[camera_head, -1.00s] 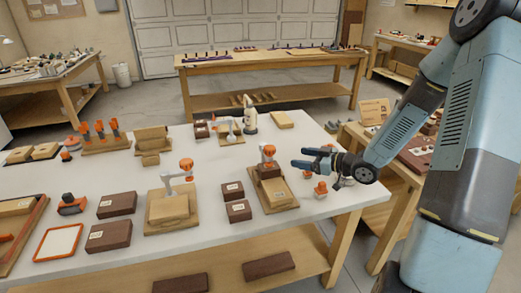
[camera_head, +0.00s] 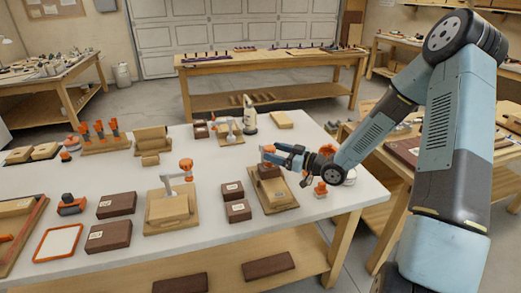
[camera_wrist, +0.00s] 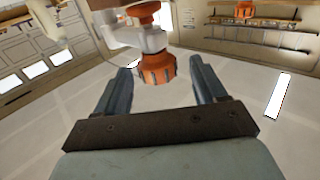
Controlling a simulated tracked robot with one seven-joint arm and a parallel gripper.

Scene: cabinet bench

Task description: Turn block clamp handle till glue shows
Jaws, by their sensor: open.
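A block clamp (camera_head: 266,171) stands on a wooden base near the right end of the white bench, with a dark brown block (camera_head: 272,172) on the base. Its orange handle is partly hidden by my gripper in the head view. In the wrist view the orange ribbed handle (camera_wrist: 157,68) hangs under a white clamp arm (camera_wrist: 146,38), just ahead of the fingertips and between their lines. My gripper (camera_head: 277,152) is open; the wrist view shows its two fingers (camera_wrist: 165,78) apart with nothing held. I cannot tell whether a finger touches the handle. No glue is visible.
A second clamp (camera_head: 181,172) with a light block stands to the left. Brown blocks (camera_head: 238,211) lie between the clamps. An orange knob piece (camera_head: 320,188) sits to the right, below my wrist. The bench's front right corner is clear.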

